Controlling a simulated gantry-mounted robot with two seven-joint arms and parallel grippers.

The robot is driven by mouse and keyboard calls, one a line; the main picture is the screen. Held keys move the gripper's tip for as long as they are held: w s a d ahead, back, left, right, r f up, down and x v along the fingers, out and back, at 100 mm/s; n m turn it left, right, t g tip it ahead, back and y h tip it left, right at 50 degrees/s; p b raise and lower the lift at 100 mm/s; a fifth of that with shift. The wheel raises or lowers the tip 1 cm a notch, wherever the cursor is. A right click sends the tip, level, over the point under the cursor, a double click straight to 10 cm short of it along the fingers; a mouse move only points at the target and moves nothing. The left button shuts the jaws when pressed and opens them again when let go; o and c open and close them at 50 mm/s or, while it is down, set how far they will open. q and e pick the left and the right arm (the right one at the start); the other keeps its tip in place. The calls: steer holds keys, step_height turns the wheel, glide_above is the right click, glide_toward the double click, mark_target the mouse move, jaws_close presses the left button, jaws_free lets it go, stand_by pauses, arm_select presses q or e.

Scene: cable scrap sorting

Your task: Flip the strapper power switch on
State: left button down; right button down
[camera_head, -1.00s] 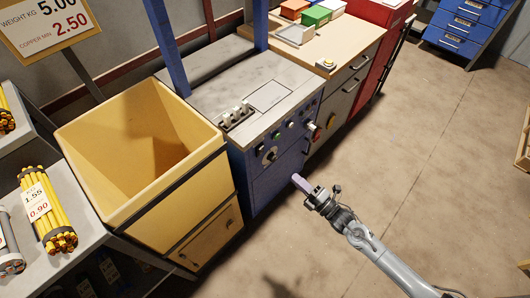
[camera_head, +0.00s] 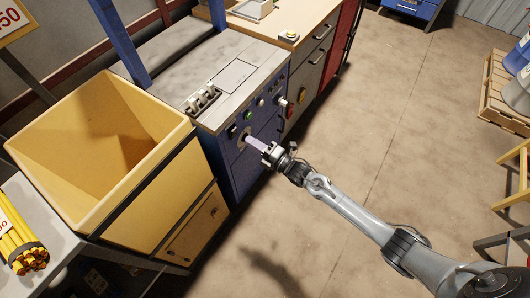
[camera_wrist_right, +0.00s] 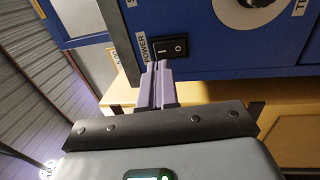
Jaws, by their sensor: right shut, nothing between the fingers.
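The strapper is the blue machine with a grey worktop (camera_head: 262,62) in the head view. In the right wrist view its black rocker power switch (camera_wrist_right: 171,48), marked with a line and a circle, sits on the blue panel beside a POWER label (camera_wrist_right: 144,49). My right gripper (camera_head: 252,141) points at the panel in the head view, shut and empty. In the wrist view its pale purple fingertips (camera_wrist_right: 158,66) are just below the switch's marked end; I cannot tell whether they touch. The switch is hard to single out in the head view. My left gripper is out of view.
A round dial (camera_wrist_right: 256,3) is close to the switch on the same panel. A yellow bin (camera_head: 165,180) stands left of the strapper. The floor (camera_head: 350,130) to the right is open.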

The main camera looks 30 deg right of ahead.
mark_target(235, 131)
steer(key=b+x, duration=0.1)
steer(key=x, duration=0.2)
steer(key=shift+w+a+f, duration=0.1)
steer(key=shift+w+a, duration=0.05)
steer(key=shift+w, duration=0.1)
steer(key=shift+w+a+r, duration=0.2)
steer(key=shift+w+a, duration=0.05)
steer(key=shift+w, duration=0.25)
